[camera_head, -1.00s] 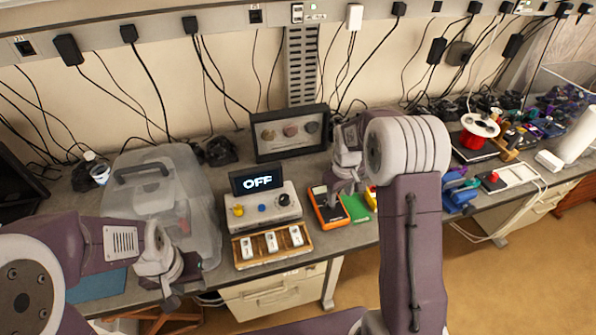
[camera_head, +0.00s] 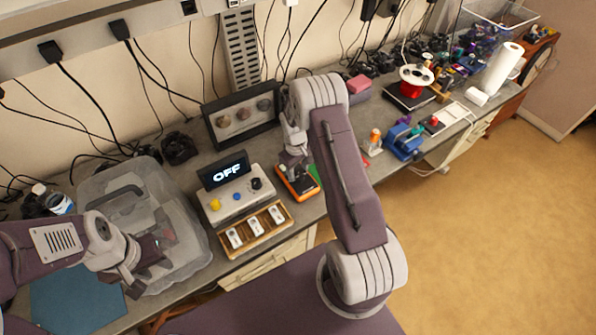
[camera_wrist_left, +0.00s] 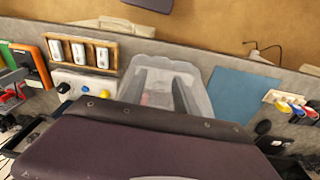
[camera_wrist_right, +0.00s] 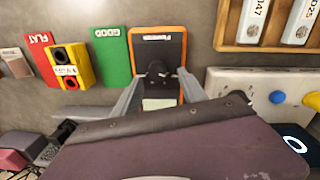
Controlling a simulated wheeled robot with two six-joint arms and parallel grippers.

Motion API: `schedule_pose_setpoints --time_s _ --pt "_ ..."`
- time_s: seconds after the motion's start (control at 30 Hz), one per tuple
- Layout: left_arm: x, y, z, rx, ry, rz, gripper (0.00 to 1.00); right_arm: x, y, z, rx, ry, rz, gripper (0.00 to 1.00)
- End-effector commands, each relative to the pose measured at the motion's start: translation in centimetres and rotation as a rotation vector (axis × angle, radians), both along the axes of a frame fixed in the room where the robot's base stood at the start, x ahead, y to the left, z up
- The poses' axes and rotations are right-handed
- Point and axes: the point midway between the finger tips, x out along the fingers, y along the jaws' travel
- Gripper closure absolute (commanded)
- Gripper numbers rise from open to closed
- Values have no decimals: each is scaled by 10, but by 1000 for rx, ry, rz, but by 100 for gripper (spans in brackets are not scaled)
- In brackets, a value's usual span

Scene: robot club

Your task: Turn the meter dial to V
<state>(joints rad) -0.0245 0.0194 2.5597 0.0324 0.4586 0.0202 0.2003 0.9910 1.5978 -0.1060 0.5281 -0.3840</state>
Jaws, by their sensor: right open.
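The meter (camera_head: 300,186) is an orange-edged black device lying on the bench beside the box with the OFF screen. In the right wrist view the meter (camera_wrist_right: 172,46) shows its dark dial (camera_wrist_right: 157,72) and a pale window below it. My right gripper (camera_wrist_right: 158,84) is open, with one finger on each side of the dial; I cannot tell whether they touch it. In the head view my right gripper (camera_head: 292,164) covers part of the meter. The dial's setting is unreadable. My left gripper (camera_wrist_left: 161,88) is open and empty above the clear bin.
The screen (camera_head: 224,170) reads OFF above a control box (camera_head: 236,200) with knobs. A wooden tray (camera_head: 262,246) holds several white modules. The clear bin (camera_head: 190,235) is at left. In the right wrist view, green (camera_wrist_right: 113,58) and red (camera_wrist_right: 42,52) cards and a yellow block (camera_wrist_right: 80,60) lie beside the meter.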

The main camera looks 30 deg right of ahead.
Motion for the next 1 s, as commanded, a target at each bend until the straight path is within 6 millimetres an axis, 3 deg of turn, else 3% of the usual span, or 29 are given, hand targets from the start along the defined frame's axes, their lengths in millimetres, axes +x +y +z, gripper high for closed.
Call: schedule_pose_setpoints --time_s 0.2,0.47,0.63,0.67,1.0 --pt "0 0 10 0 0 0 64 0 -2 -25 0 1 -1 50" --pt "0 0 10 0 0 0 64 0 -2 -28 -1 -1 -1 50" --pt "0 0 10 0 0 0 64 0 -2 -28 0 0 -1 95" --pt "0 0 10 0 0 0 64 0 -2 -28 0 0 -1 100" --pt "0 0 5 0 0 0 64 -1 -2 -30 -1 2 -38 100"
